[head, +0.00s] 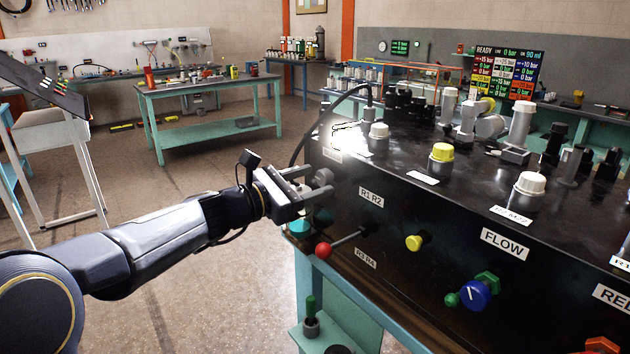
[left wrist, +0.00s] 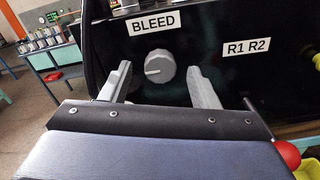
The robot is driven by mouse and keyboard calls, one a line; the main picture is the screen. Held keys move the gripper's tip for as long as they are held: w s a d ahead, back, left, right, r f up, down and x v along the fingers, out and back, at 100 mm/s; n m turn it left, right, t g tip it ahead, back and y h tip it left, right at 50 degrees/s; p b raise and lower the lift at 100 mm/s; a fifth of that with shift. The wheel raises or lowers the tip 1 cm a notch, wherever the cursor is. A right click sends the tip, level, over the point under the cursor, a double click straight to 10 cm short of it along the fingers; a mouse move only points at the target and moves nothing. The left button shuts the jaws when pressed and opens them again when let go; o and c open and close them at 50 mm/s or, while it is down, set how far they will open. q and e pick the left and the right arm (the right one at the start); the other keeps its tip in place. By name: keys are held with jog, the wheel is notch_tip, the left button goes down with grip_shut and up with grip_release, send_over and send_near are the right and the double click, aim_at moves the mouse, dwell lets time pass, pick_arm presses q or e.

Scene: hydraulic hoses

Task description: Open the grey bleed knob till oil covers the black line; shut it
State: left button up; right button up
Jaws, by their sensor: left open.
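The grey bleed knob (left wrist: 160,66) is on the black panel under the BLEED label (left wrist: 153,24) in the left wrist view. Its pale pointer line points left. In the head view the knob (head: 324,178) shows at the panel's left end, partly hidden by my gripper. My left gripper (head: 315,184) is open, its fingers pointing at the panel. In the left wrist view the fingers (left wrist: 160,76) stand on either side of the knob, with gaps on both sides. I cannot make out the oil or the black line. My right gripper is not in view.
A red-balled lever (head: 323,250) juts out just below my left gripper. A yellow knob (head: 413,243) and a blue knob (head: 474,295) are further right on the panel. A black hose (head: 310,130) arches behind the gripper.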

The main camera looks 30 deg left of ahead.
pick_arm(q)
jog(key=shift+w+d, duration=0.25)
jog(key=shift+w, duration=0.3)
jog(key=c, duration=1)
jog(key=shift+o, duration=0.2)
jog(key=shift+f+m+b, duration=0.2)
jog(key=shift+m+b, duration=0.4)
jog(key=shift+b, duration=0.2)
jog(key=m+b, duration=0.6)
jog(key=b, duration=0.1)
jog(key=shift+f+m+b, duration=0.1)
jog(key=shift+m+b, duration=0.2)
jog(key=shift+b, duration=0.05)
jog(key=shift+m+b, duration=1.8)
jog(key=shift+m, duration=0.3)
jog(key=shift+r, duration=0.2)
